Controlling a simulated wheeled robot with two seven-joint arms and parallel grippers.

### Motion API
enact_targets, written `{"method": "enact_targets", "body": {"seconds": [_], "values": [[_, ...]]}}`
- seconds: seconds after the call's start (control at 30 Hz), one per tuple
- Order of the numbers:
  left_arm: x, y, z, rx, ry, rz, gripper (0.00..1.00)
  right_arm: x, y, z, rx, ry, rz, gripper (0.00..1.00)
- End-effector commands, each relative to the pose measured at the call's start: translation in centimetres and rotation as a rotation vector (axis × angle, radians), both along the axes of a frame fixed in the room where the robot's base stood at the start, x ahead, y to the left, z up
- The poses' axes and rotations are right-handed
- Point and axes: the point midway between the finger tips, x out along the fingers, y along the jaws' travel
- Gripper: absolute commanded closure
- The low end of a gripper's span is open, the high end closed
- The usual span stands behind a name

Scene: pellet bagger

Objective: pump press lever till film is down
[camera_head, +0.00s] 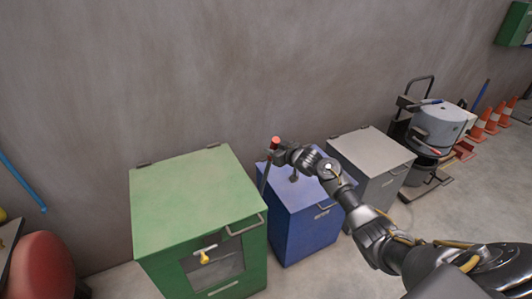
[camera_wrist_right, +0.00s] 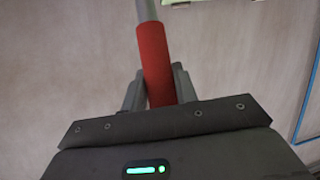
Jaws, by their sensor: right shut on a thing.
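The press lever (camera_head: 264,178) is a thin grey rod with a red grip (camera_head: 276,140) at its top. It stands up, slightly tilted, at the gap between the green bin and the blue box. My right gripper (camera_head: 276,153) is shut on the lever just at the red grip. In the right wrist view the red grip (camera_wrist_right: 156,60) lies between my two dark fingers, with the grey rod (camera_wrist_right: 146,10) beyond it. The film cannot be made out in either view. My left gripper is not in view.
A green cabinet (camera_head: 190,185) with a window and yellow handle stands left of the blue box (camera_head: 310,235). A grey box (camera_head: 385,190) stands to the right. Further right are a trolley with a drum (camera_head: 440,125) and orange cones (camera_head: 493,120). A red rounded seat (camera_head: 40,265) is at lower left.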

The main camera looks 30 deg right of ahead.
Motion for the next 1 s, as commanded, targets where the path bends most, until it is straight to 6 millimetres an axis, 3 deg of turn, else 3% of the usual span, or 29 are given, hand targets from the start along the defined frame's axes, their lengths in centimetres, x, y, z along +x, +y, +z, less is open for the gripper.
{"method": "enact_targets", "body": {"seconds": [0.43, 0.47, 0.6, 1.0], "values": [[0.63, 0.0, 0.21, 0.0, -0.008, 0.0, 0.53, 0.04, -0.53, -0.03, 0.0, 0.015, -0.008, 1.0], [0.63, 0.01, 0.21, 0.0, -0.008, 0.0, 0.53, 0.05, -0.52, -0.04, 0.0, 0.015, -0.008, 0.7], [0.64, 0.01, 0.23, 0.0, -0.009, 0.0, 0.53, 0.07, -0.49, -0.01, 0.001, 0.013, -0.008, 0.52], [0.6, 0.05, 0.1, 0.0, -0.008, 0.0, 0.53, -0.48, -0.52, 0.15, 0.001, 0.012, -0.007, 0.5]]}}
